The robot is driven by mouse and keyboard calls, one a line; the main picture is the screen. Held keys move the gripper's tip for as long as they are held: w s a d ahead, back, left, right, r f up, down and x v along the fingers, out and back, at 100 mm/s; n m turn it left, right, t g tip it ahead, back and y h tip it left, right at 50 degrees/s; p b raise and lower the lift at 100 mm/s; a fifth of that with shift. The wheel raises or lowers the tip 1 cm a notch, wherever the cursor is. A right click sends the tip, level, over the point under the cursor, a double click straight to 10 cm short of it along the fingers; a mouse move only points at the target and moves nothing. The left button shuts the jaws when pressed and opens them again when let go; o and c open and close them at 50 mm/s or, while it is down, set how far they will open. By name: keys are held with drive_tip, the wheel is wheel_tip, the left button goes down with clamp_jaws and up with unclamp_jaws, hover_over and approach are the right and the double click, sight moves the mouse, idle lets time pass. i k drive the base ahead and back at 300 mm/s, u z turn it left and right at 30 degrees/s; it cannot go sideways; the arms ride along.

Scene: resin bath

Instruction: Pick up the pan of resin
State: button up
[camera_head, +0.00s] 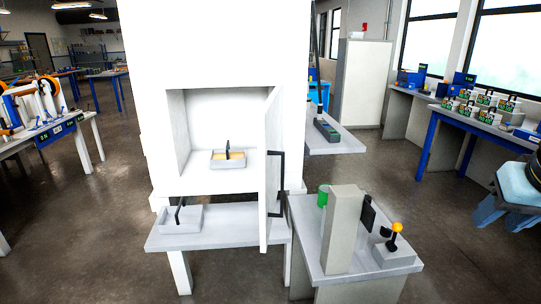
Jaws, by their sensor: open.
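A grey rectangular pan (216,164) with a dark upright handle sits on the floor of the open white cabinet. Its contents look yellow-orange, like resin. A second grey pan (181,221), also with a dark handle, stands on the grey table below and left of the cabinet opening; I see no yellow in it. My gripper does not show in this view, so I cannot tell its place relative to either pan.
The cabinet door (273,170) stands open toward me, right of the opening, with a black handle. A grey table (225,240) is below. A stand (344,235) with a green cylinder (323,196) and an orange-knobbed lever (396,228) is right. Floor is open further right.

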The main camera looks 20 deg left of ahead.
sight(228, 158)
drive_tip(key=u, duration=0.2)
drive_tip(key=i, duration=0.15)
drive_tip(key=z, duration=1.75)
drive_tip(key=k, duration=2.05)
drive_tip(key=u, duration=1.5)
drive_tip(key=i, duration=1.05)
drive_tip(key=u, duration=0.05)
